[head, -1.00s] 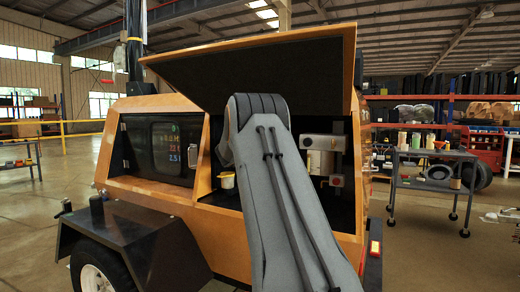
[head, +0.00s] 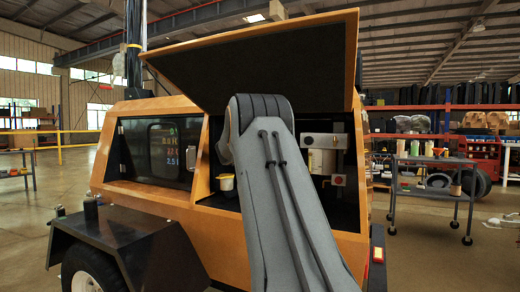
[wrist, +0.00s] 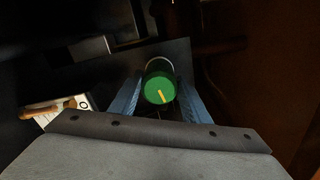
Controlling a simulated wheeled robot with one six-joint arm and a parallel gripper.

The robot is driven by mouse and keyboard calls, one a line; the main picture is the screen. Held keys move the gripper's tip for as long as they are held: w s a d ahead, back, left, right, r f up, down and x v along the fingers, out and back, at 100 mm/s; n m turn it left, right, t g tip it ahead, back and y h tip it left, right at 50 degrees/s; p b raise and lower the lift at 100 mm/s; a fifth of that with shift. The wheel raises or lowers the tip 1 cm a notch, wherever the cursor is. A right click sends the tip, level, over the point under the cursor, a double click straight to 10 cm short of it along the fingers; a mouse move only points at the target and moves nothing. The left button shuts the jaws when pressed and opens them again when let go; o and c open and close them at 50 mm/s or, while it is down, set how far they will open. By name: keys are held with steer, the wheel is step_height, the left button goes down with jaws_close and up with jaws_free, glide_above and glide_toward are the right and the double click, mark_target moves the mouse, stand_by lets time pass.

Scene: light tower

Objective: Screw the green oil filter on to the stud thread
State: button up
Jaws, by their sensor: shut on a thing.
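In the wrist view the green oil filter (wrist: 159,89) shows its round green end with a yellow mark, and a dark body with a pale rim beyond it. My gripper (wrist: 160,95) is shut on it, with one blue finger on each side. The stud thread is not visible in either view; the filter and the dark interior hide whatever lies beyond it. In the head view my grey arm reaches into the open bay of the orange light tower (head: 218,195), and it hides my gripper and the filter.
The raised lid (head: 270,65) hangs over the bay. A tool cart (head: 432,190) stands at the right. In the wrist view a wooden-handled tool (wrist: 53,109) lies at left.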

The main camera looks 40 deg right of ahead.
steer(key=shift+d+r, duration=0.1)
steer(key=shift+r, duration=0.2)
steer(key=shift+m+b, duration=0.3)
steer(key=shift+b, duration=0.25)
steer(key=o, duration=1.4)
steer(key=shift+s, duration=0.1)
steer(key=shift+c, duration=0.2)
steer(key=shift+f, duration=0.25)
